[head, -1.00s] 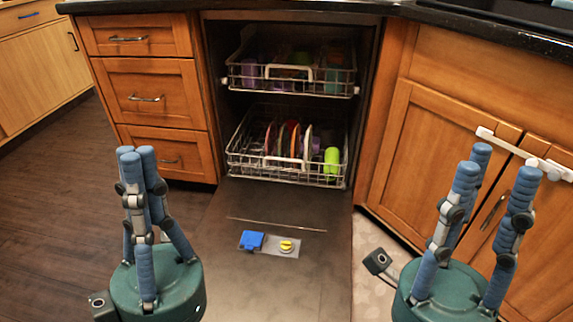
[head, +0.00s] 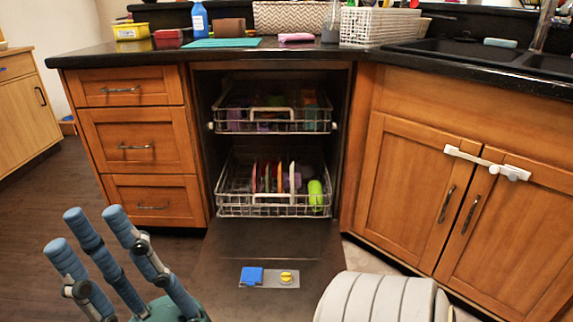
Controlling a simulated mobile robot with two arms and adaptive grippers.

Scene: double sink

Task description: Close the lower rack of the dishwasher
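The dishwasher's lower rack (head: 275,209) is a wire basket with a white front handle. It juts a little out of the dark cavity, above the inner end of the lowered door (head: 215,262). It holds upright plates (head: 273,177) and a green cup (head: 315,193). My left gripper is not in view.
The upper rack (head: 270,127) also juts out a little. Drawers (head: 142,150) stand left, a latched cabinet (head: 410,180) right. My white arm link fills the bottom right.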

